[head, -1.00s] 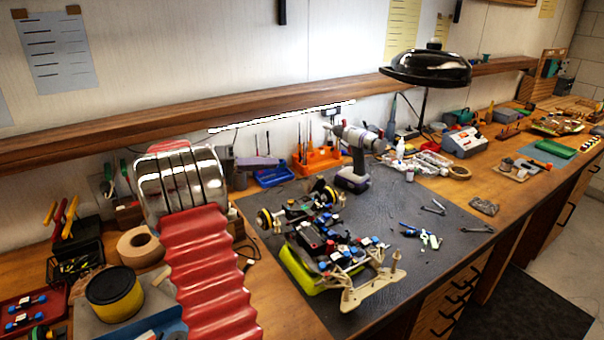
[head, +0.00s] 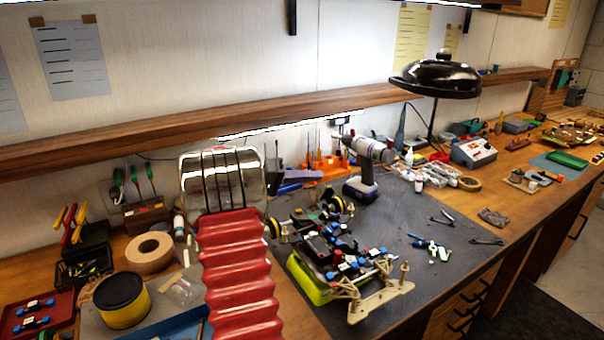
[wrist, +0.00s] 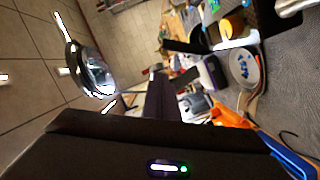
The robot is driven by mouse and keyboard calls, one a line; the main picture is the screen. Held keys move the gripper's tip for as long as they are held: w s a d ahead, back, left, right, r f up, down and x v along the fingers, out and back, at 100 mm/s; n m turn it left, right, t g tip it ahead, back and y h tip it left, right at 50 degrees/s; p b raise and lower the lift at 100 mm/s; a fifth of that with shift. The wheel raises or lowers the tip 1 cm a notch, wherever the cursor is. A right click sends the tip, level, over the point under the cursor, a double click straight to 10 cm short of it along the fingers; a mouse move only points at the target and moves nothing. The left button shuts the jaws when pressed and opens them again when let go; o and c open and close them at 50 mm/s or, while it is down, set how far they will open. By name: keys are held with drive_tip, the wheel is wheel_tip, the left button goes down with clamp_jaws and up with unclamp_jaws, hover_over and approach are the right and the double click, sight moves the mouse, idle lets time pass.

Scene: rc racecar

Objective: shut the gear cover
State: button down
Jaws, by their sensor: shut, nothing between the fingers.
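The RC car (head: 335,250) stands on the dark mat, its shell off, with black, blue and red parts on top. A pale front plate (head: 380,300) faces the mat's front edge. I cannot make out the gear cover or whether it is open. My red arm sleeve hides the bench left of the car.
A drill (head: 366,165) stands upright behind the car. A black lamp (head: 435,80) overhangs the back right. Pliers and small parts (head: 432,248) lie right of the car. A tape roll (head: 150,252) and yellow tin (head: 121,300) stand at left. The mat's right part is mostly clear.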

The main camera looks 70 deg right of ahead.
drive_tip(key=shift+s+a+f, duration=0.55)
drive_tip(key=shift+s+a, duration=0.05)
drive_tip(key=shift+s, duration=0.1)
